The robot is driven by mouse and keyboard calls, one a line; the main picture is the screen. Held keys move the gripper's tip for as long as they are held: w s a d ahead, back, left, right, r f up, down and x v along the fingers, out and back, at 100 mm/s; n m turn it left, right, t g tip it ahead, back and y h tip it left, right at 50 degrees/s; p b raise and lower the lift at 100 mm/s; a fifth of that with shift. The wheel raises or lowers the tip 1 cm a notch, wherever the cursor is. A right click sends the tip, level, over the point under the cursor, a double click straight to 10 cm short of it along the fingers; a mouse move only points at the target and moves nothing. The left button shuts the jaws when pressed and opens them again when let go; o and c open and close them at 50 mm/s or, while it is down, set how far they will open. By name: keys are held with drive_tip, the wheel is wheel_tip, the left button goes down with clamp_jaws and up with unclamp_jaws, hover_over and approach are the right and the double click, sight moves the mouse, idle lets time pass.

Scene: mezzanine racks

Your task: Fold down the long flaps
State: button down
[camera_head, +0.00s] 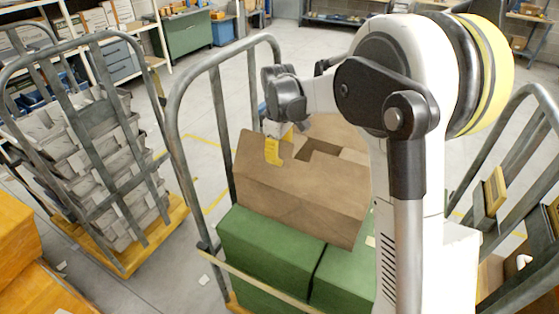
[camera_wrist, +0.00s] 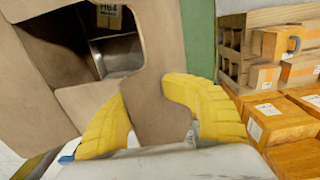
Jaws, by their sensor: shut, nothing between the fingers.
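An open brown cardboard box (camera_head: 300,215) sits on green boxes on a trolley. A wide near flap (camera_head: 315,180) slopes up from its front edge. Another flap (camera_head: 335,130) stands at the far side, partly behind my arm. A dark gap shows between the flaps. My gripper (camera_head: 273,152), with yellow fingers, is at the near flap's upper left edge. In the wrist view my gripper (camera_wrist: 143,95) has a cardboard panel (camera_wrist: 150,112) close at its fingers, and neither finger clearly grips it. The box's dark inside (camera_wrist: 75,45) shows at upper left, with a labelled item in it.
The green boxes (camera_head: 270,240) fill the trolley's deck below. Its grey tubular frame (camera_head: 178,130) rises at left. Another trolley with grey bins (camera_head: 95,150) stands further left. Orange boxes (camera_head: 18,225) are at lower left.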

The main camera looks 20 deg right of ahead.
drive_tip(key=c, duration=1.7)
unclamp_jaws()
drive_tip(key=shift+w+d, duration=0.1)
drive_tip(key=shift+o, duration=0.2)
drive_tip(key=w+d+r+p, duration=0.4)
drive_tip(key=r+p, duration=0.3)
drive_tip(key=r, duration=0.3)
drive_tip(key=shift+w+r, duration=0.15)
drive_tip(key=shift+r, duration=0.25)
drive_tip(key=shift+d, duration=0.1)
wheel_tip(320, 180, up, 12)
